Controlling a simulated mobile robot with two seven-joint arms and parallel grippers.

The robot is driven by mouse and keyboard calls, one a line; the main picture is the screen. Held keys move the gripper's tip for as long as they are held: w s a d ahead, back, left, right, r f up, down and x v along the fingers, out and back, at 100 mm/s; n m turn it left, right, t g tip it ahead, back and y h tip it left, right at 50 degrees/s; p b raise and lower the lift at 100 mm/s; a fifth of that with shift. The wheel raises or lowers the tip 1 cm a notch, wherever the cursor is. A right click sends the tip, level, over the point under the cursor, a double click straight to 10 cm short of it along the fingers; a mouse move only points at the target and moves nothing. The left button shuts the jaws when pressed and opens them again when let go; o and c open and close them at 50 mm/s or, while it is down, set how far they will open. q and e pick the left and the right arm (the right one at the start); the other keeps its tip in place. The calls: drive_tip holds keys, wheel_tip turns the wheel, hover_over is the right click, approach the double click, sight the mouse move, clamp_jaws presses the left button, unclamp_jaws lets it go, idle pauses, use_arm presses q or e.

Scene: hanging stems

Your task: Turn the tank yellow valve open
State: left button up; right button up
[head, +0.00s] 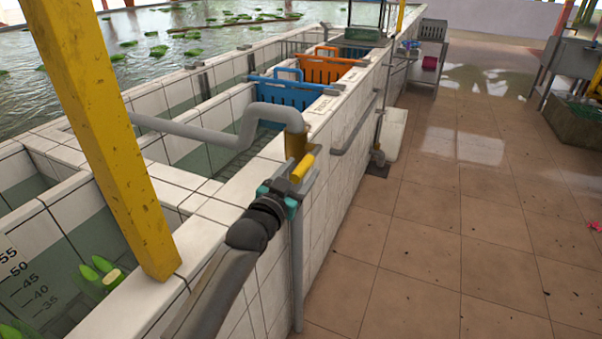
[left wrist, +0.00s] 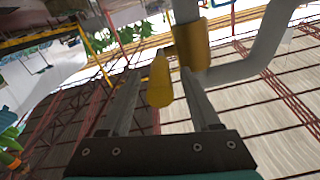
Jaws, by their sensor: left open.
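The yellow valve handle (head: 303,167) sits below a brass-coloured fitting (head: 296,142) on a grey pipe (head: 240,128) at the tank wall. My left gripper (head: 298,176) reaches up to it from the bottom of the head view. In the left wrist view, the yellow handle (left wrist: 159,84) shows between the two spread fingers of my left gripper (left wrist: 161,76), with gaps on both sides. The brass-coloured fitting (left wrist: 191,46) is just beyond the right fingertip. My right gripper is in neither view.
A yellow post (head: 105,135) stands on the tiled wall left of my left arm. Blue (head: 283,92) and orange (head: 325,68) crates hang in the tank compartments behind. The tiled floor (head: 420,240) to the right is largely clear.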

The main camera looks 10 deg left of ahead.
use_arm(q)
drive_tip(key=shift+w+d, duration=0.1)
drive_tip(key=shift+w, duration=0.25)
clamp_jaws()
idle(0.4)
idle(0.9)
